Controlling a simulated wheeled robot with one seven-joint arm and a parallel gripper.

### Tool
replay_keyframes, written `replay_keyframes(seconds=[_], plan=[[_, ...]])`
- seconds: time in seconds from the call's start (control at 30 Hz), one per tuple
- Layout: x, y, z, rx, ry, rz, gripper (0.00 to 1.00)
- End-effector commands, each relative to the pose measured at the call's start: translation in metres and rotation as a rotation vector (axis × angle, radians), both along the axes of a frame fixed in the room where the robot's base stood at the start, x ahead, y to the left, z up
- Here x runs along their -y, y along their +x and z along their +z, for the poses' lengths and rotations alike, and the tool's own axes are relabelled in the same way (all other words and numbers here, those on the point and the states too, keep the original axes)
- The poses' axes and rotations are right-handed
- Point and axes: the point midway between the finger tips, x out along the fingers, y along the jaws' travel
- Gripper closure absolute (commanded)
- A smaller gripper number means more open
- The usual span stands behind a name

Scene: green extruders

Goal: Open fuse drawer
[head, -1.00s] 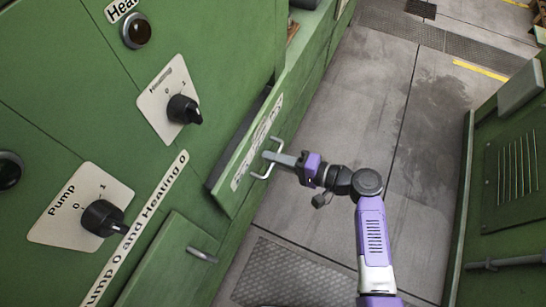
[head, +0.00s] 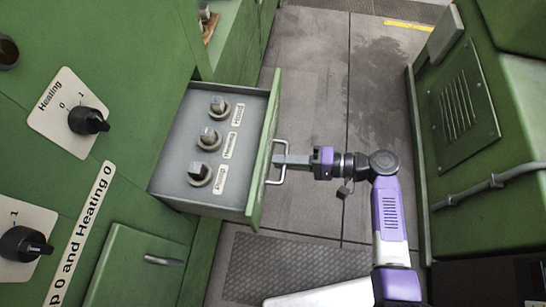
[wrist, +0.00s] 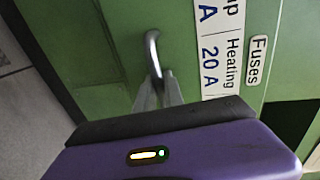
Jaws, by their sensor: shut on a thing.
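The fuse drawer (head: 180,182) stands pulled out of the green cabinet in the head view, with its grey inside showing. Several fuse knobs with white labels sit in it. Its green front (head: 263,165) carries a metal handle (head: 280,162). My gripper (head: 279,160) is shut on the handle from the right, with the arm reaching in from the lower right. In the wrist view the fingers (wrist: 157,92) close around the handle (wrist: 152,50), beside the labels reading "Fuses" and "Heating 20 A" on the drawer front.
The heating knob (head: 88,121) and another black knob (head: 25,244) are on the cabinet face at left. A lower cabinet door with a handle (head: 164,261) is below the drawer. A second green cabinet (head: 480,120) stands at right, with clear floor (head: 330,80) between.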

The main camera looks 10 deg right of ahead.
Motion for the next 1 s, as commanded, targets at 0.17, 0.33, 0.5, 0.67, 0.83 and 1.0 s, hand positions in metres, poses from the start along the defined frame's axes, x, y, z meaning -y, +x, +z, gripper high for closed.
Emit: replay_keyframes(seconds=[0.17,0.33,0.5,0.67,0.83,1.0], plan=[[0.003,-0.001,-0.001,0.0,-0.001,-0.001,1.0],[0.003,-0.001,0.0,0.0,-0.001,-0.001,1.0],[0.003,-0.001,0.0,0.0,-0.001,-0.001,0.68],[0.003,-0.001,0.0,0.0,-0.001,0.0,0.67],[0.003,-0.001,0.0,0.0,0.0,-0.001,0.67],[0.019,-0.006,0.003,0.001,0.0,-0.005,0.67]])
